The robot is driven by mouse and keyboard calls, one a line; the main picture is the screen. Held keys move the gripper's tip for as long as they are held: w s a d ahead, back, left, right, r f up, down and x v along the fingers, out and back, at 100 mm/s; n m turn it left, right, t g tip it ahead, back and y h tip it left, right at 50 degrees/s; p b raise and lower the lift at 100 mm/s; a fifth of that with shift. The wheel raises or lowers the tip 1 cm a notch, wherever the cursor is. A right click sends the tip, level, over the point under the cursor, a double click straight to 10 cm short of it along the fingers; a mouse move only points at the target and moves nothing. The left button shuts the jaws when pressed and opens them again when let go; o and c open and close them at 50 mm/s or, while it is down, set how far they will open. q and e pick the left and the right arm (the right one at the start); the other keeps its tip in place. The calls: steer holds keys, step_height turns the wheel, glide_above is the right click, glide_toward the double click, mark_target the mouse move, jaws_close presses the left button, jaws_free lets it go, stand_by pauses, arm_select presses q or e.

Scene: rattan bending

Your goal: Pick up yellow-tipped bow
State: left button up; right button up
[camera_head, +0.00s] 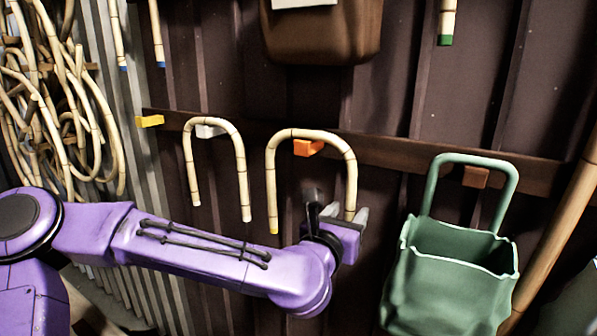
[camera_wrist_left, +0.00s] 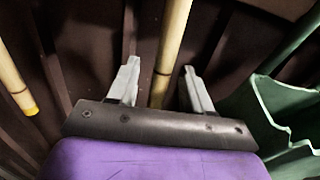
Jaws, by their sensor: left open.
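The yellow-tipped bow (camera_head: 271,180) is a bent rattan arch hanging over an orange peg (camera_head: 308,147) in the head view. Its left leg ends in a yellow tip, which also shows at the left of the left wrist view (camera_wrist_left: 31,111). My left gripper (camera_head: 346,213) is at the lower end of the bow's right leg. In the left wrist view, the open fingers of the gripper (camera_wrist_left: 160,85) stand on either side of that leg (camera_wrist_left: 172,45), with gaps showing on both sides. The leg's lower end is hidden behind the gripper's body. My right gripper is not in view.
A white-tipped bow (camera_head: 215,121) hangs on a white peg to the left. A green basket (camera_head: 452,285) hangs from a brown peg close on the right. A yellow peg (camera_head: 149,121) is empty. Coiled rattan (camera_head: 45,100) hangs at the far left, and a brown container (camera_head: 322,40) is above.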

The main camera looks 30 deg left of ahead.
arm_select(q)
steer(key=shift+w, duration=0.65)
steer(key=shift+w+f, duration=0.2)
steer(key=shift+s+r, duration=0.1)
jaws_close()
